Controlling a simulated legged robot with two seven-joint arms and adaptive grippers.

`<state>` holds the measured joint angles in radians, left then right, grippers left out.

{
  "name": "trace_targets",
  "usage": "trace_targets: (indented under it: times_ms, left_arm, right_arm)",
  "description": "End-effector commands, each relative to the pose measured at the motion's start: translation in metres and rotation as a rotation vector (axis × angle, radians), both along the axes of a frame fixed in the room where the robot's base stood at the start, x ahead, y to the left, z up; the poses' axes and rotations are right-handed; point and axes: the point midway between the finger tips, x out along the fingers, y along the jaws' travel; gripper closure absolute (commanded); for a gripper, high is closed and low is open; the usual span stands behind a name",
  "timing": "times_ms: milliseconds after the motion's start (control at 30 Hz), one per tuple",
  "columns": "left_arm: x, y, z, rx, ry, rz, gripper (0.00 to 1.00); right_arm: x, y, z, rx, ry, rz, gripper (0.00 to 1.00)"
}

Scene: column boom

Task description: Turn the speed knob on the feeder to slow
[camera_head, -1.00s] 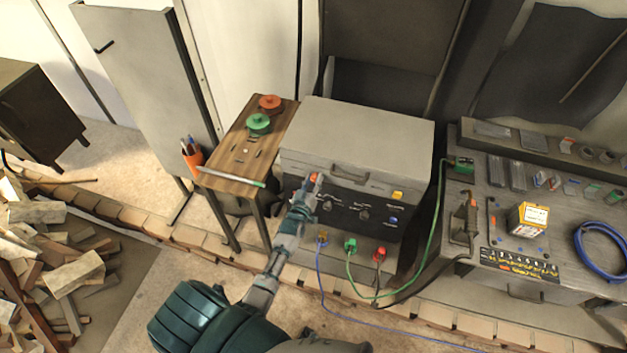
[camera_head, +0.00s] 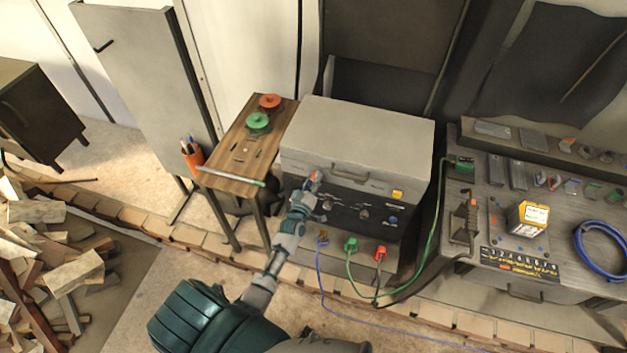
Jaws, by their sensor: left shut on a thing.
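The feeder (camera_head: 360,137) is a grey box with a handle and a dark front panel. The panel carries small knobs (camera_head: 363,212), a yellow button (camera_head: 397,194) and a blue button (camera_head: 392,220). My left gripper (camera_head: 311,184) is at the upper left of this panel, shut on a small knob with red showing at the fingertips. The gripper hides most of that knob, and its pointing direction and the panel labels are too small to read. My right gripper is not in view.
Blue, green and red plugs (camera_head: 351,244) with cables sit below the panel. A wooden side table (camera_head: 225,183) with green and orange discs stands to the left. A grey workbench (camera_head: 480,215) with tools and a blue cable coil (camera_head: 600,250) is at right.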

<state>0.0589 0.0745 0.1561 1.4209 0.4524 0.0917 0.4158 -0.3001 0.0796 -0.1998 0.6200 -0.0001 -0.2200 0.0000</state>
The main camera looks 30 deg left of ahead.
Motion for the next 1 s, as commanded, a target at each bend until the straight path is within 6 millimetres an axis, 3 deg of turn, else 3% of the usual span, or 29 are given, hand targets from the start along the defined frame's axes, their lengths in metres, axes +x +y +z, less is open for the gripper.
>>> trace_targets:
  times_ms: [33, 200, 233, 300, 333, 700, 867, 1000]
  left_arm:
    - [-0.003, -0.003, -0.01, -0.005, 0.021, -0.005, 1.0]
    - [-0.003, -0.003, -0.01, -0.004, 0.021, -0.005, 1.0]
    - [-0.003, -0.003, -0.01, -0.004, 0.021, -0.005, 0.63]
    - [-0.003, -0.003, -0.009, -0.003, 0.02, -0.005, 0.45]
    - [-0.002, -0.002, -0.008, -0.003, 0.017, -0.004, 0.42]
    - [-0.007, -0.002, -0.003, 0.001, 0.007, -0.002, 0.42]
    - [-0.033, -0.008, -0.004, -0.001, 0.008, -0.002, 0.42]
    - [-0.065, -0.014, -0.005, 0.0, 0.011, -0.002, 0.42]
  right_arm:
    - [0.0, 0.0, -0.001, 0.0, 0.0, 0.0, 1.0]
    - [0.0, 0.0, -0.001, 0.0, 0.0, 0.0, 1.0]
    - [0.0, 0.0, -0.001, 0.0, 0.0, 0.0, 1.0]
    - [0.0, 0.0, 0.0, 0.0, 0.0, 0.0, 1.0]
    - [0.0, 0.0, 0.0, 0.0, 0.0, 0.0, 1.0]
    - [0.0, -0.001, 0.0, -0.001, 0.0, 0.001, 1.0]
    - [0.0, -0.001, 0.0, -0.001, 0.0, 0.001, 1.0]
    - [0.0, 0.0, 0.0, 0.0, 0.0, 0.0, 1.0]
